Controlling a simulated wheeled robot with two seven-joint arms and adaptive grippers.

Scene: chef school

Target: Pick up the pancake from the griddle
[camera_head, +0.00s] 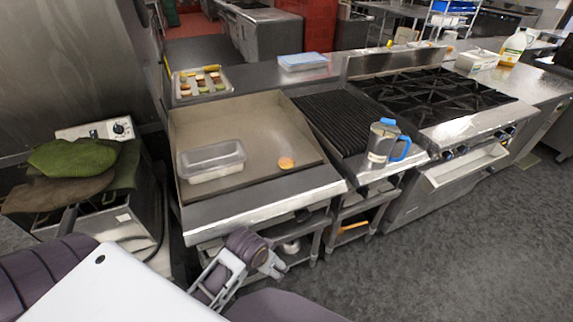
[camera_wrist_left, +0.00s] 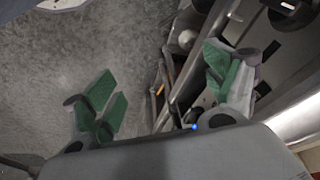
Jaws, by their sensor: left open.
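The small round golden pancake (camera_head: 286,162) lies flat on the griddle (camera_head: 250,125), near its front right corner. My left gripper (camera_head: 272,265) is low in front of the griddle, below its front edge and apart from the pancake. In the left wrist view the left gripper (camera_wrist_left: 163,92) is open, with its green-padded fingers wide apart and nothing between them. The pancake does not show in the left wrist view. My right gripper is not in view.
A clear plastic container (camera_head: 212,162) sits on the griddle left of the pancake. A ribbed grill (camera_head: 335,122) adjoins on the right, with a blue-lidded pitcher (camera_head: 382,142) at its front. A fryer with green cloths (camera_head: 72,157) stands left. Grey floor (camera_head: 440,260) is clear at front right.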

